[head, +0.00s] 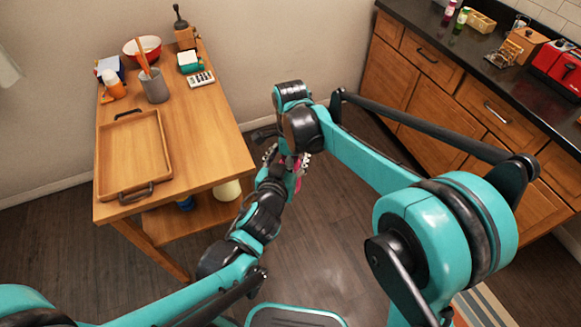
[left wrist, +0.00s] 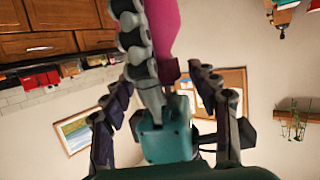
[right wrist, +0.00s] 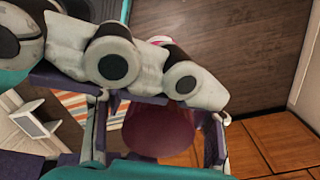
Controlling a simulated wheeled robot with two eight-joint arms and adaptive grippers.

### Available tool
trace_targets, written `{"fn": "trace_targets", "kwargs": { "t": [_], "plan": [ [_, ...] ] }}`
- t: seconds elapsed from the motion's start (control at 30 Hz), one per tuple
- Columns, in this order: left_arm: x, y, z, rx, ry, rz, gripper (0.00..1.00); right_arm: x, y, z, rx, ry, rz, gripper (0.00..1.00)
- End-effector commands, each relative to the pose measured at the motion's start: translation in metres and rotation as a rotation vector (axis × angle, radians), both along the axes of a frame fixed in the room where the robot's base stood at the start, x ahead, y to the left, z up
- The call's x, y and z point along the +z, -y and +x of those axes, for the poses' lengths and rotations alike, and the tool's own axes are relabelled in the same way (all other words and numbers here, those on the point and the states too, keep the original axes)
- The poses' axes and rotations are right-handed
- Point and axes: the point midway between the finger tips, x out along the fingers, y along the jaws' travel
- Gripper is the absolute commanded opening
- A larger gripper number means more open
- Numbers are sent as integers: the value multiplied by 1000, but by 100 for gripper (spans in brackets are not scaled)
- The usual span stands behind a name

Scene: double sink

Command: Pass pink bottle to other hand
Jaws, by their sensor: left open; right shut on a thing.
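The pink bottle (left wrist: 166,28) shows at the top middle of the left wrist view. Its pink body (right wrist: 158,128) also shows in the right wrist view, between the fingers of my right gripper (right wrist: 155,106), which is shut on it. Only a small pink patch (head: 297,182) shows in the head view, where my two arms meet. My left gripper (left wrist: 160,80) is open, with its fingers spread to either side of the bottle's lower end. I cannot tell whether they touch it. Arm links hide most of both grippers in the head view.
A wooden table (head: 205,130) with a wooden tray (head: 133,155), a grey utensil cup (head: 154,86) and a red bowl (head: 142,48) stands at left. A dark counter (head: 480,70) with a red toaster (head: 559,68) runs along the right. Open floor lies between them.

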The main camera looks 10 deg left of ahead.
Motion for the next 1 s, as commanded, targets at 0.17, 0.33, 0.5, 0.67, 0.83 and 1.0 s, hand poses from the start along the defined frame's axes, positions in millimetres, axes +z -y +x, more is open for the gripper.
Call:
{"fn": "trace_targets", "kwargs": {
  "t": [0.17,0.33,0.5,0.67,0.83,1.0],
  "plan": [
    [6,-2,-20,-1,0,1,60,0,0,0,0,0,0,25],
    [12,-3,-39,-2,0,-1,60,0,0,0,0,0,0,25],
    [17,-5,-57,-2,0,-1,60,0,0,0,0,0,0,25],
    [22,-6,-71,-3,0,-1,60,0,0,0,0,0,0,25],
    [26,-7,-86,-3,0,-1,60,0,0,0,0,0,0,25],
    [31,-8,-98,-3,-1,-2,60,0,0,0,0,0,0,25]
  ]
}}
